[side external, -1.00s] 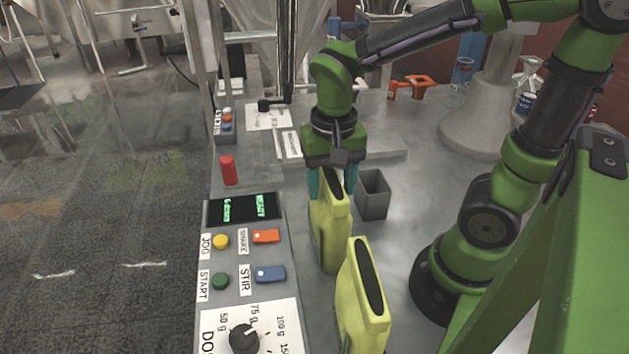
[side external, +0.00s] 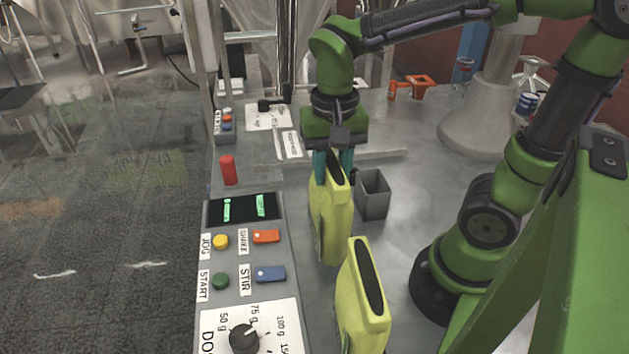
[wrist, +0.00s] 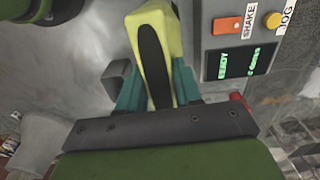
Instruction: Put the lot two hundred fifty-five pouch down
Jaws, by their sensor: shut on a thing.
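A yellow-green pouch (side external: 329,222) with a dark top stands upright on the grey worktop beside the control panel. My gripper (side external: 334,167) is shut on its upper end, with one teal finger on each side. In the wrist view the pouch (wrist: 155,50) lies between the teal fingers of my gripper (wrist: 158,88). A second, similar pouch (side external: 352,312) stands nearer the camera, apart from my gripper. No lot number is readable on either pouch, so I cannot tell which is lot 255. Whether the held pouch touches the worktop is hard to tell.
The control panel (side external: 279,217) with buttons, a dose dial (side external: 244,338) and a lit display is left of the pouches. A grey open bin (side external: 372,196) stands close right of the held pouch. A red cylinder (side external: 228,170) is at left.

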